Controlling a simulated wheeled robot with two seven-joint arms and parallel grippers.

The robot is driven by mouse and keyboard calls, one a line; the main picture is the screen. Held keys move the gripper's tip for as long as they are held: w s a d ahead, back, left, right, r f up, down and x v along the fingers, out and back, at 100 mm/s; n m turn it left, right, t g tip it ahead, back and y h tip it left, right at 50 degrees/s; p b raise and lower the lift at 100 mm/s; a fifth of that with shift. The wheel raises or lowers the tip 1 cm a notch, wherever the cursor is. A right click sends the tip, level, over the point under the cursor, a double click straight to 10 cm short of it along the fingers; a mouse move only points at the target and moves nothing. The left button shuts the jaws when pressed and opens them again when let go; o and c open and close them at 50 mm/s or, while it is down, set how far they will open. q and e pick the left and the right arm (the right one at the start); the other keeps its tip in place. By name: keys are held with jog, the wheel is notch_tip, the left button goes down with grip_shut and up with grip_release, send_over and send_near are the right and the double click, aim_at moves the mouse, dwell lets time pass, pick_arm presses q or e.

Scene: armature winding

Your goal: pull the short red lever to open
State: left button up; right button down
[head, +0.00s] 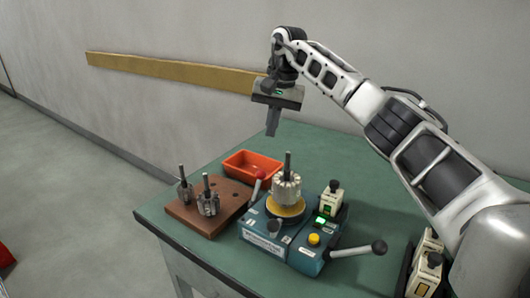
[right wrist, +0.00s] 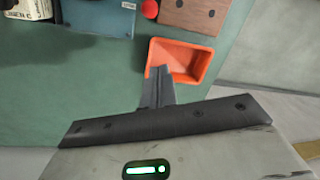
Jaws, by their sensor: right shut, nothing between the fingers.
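The short red lever, with a red knob (head: 261,174), stands at the left side of the blue winding machine (head: 263,243). The red knob also shows at the top of the right wrist view (right wrist: 150,9). My right gripper (head: 271,134) hangs above the back of the table, pointing down and apart from the lever. Its fingers (right wrist: 160,72) are together and empty, over the orange tray in the right wrist view. A light armature with an upright shaft (head: 286,190) sits on the machine's yellow round seat. My left gripper is not in view.
An orange tray (head: 231,166) lies behind the machine. A brown block (head: 179,213) with armatures on shafts stands left. A longer black-knobbed lever (head: 360,250) sticks out at the front right. Small cream boxes (head: 329,195) stand to the right. The wall is behind the table.

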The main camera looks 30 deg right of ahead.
aim_at(257, 190)
jog(key=f, duration=0.3)
jog(key=a+f, duration=0.1)
jog(key=f, duration=0.2)
jog(key=w+f, duration=0.1)
jog(key=f, duration=0.3)
jog(key=shift+a, duration=0.2)
jog(key=shift+s+a+r, duration=0.45)
jog(key=shift+s+a, duration=0.1)
jog(key=shift+s, duration=0.2)
jog(key=shift+s+a+r, duration=0.45)
jog(key=shift+s+a, duration=0.1)
jog(key=shift+s, duration=0.15)
